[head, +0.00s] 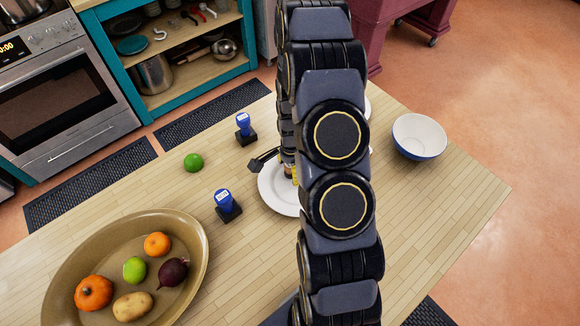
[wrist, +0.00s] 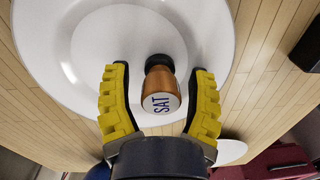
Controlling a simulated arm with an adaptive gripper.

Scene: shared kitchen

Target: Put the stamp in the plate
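A wooden-handled stamp (wrist: 161,84) with a dark end and "SAT" on its pale top shows in the wrist view. It appears to stand on the white plate (wrist: 75,72), which also shows in the head view (head: 276,202), partly behind my arm. My gripper (wrist: 160,70) has its yellow fingers apart, one on each side of the stamp, with a visible gap on both sides. In the head view my arm hides most of the gripper and the stamp. Two blue stamps with black bases stand on the table, one nearer (head: 227,207) and one farther (head: 244,130).
A brown oval tray (head: 195,262) with fruit and vegetables lies at the front left. A lime (head: 194,162) sits left of the plate. A white and blue bowl (head: 419,137) stands at the right. The wooden table (head: 440,215) is clear at the right front.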

